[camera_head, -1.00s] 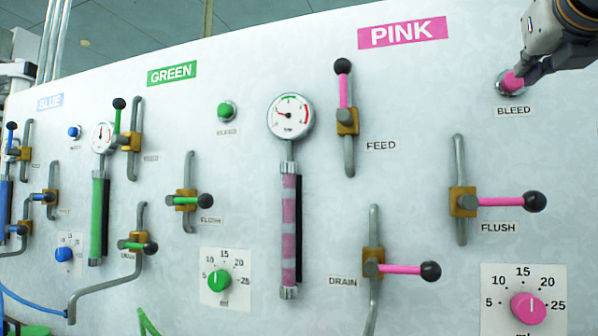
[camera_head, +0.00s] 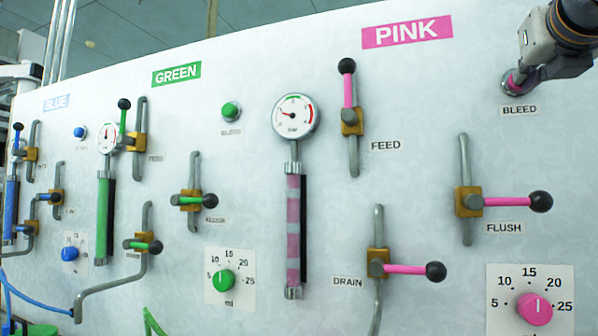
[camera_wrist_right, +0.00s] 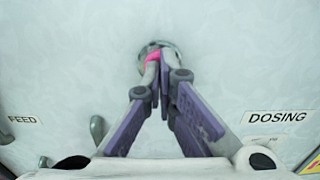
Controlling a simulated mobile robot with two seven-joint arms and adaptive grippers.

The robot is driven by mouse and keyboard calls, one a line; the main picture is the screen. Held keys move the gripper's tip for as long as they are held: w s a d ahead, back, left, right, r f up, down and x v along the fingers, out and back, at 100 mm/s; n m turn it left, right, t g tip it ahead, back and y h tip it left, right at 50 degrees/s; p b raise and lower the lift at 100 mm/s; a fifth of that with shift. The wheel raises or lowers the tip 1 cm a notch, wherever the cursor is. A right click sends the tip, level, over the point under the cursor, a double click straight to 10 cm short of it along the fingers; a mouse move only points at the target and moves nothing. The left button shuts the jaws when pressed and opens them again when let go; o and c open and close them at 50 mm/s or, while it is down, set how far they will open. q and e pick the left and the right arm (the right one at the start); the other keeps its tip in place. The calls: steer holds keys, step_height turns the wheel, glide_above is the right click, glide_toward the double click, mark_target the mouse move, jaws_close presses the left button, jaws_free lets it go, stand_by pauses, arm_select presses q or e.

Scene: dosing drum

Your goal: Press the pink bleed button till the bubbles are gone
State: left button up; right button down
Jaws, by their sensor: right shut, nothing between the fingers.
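The pink bleed button (camera_head: 513,83) is in a metal collar at the upper right, above the BLEED label. My right gripper (camera_head: 521,84) is shut and empty, its fingertips at the button and partly covering it. In the right wrist view the closed fingertips (camera_wrist_right: 158,60) meet the button (camera_wrist_right: 153,57), whose pink edge shows beside them. I cannot tell how far it is pushed in. The pink sight tube (camera_head: 293,210) under the round gauge (camera_head: 297,116) shows pink fluid broken by pale bands. My left gripper is not in view.
The pink feed lever (camera_head: 348,90) points up. The pink flush lever (camera_head: 505,202) and drain lever (camera_head: 405,269) point right. The pink dial (camera_head: 535,309) is at lower right. Green and blue sets stand to the left. The panel around the button is clear.

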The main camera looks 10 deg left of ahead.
steer(key=shift+v, duration=0.8)
steer(key=shift+w, duration=0.25)
steer(key=shift+w+d, duration=0.2)
steer(key=shift+w, duration=0.5)
steer(key=shift+v, duration=0.95)
